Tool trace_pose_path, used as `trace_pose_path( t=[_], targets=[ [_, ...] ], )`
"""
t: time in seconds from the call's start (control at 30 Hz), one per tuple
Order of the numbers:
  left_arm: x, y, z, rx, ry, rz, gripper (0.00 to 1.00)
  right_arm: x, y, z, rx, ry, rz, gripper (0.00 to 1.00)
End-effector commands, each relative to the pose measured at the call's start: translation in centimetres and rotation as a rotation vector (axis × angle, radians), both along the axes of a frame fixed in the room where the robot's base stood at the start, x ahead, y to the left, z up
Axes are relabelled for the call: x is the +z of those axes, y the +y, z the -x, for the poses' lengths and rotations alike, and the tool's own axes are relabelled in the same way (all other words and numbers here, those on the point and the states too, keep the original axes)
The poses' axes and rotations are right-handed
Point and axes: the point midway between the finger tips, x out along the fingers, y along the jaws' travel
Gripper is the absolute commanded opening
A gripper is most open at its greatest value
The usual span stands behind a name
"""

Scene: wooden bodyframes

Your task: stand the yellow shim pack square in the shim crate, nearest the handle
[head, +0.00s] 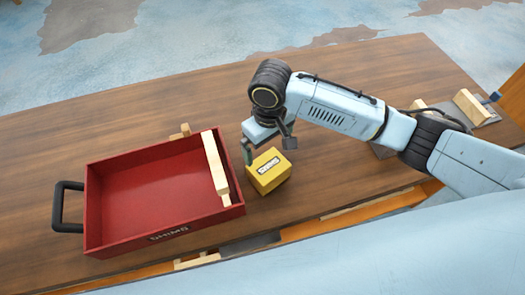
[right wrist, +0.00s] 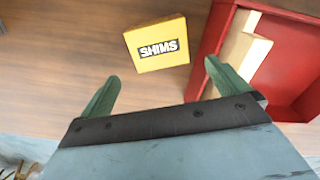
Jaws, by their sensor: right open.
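The yellow shim pack (head: 268,171), a block with a SHIMS label, stands on the table just right of the crate. The red shim crate (head: 98,192) is open-topped, with a black handle (head: 60,206) on its left side. My right gripper (head: 268,146) is open above and behind the pack. In the right wrist view the pack (right wrist: 157,46) lies beyond and between the two green fingertips (right wrist: 162,70), apart from both. The crate (right wrist: 224,22) shows at the right there. My left gripper is not in view.
A pale wooden bar (head: 216,168) lies inside the crate along its right wall. Wooden blocks (head: 468,106) on a grey plate stand at the table's right end.

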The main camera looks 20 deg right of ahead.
Motion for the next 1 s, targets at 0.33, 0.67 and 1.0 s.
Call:
trace_pose_path(
  t=[0.33,0.67,1.0],
  targets=[
    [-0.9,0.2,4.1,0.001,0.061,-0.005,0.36,-5.5,-0.1,0.1,-0.002,0.004,0.003,1.00],
    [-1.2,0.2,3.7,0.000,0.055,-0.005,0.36,-8.7,-0.1,0.1,-0.001,0.001,0.002,1.00],
    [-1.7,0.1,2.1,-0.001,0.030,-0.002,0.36,-13.1,-0.3,0.2,-0.001,0.001,0.002,1.00]
  ],
)
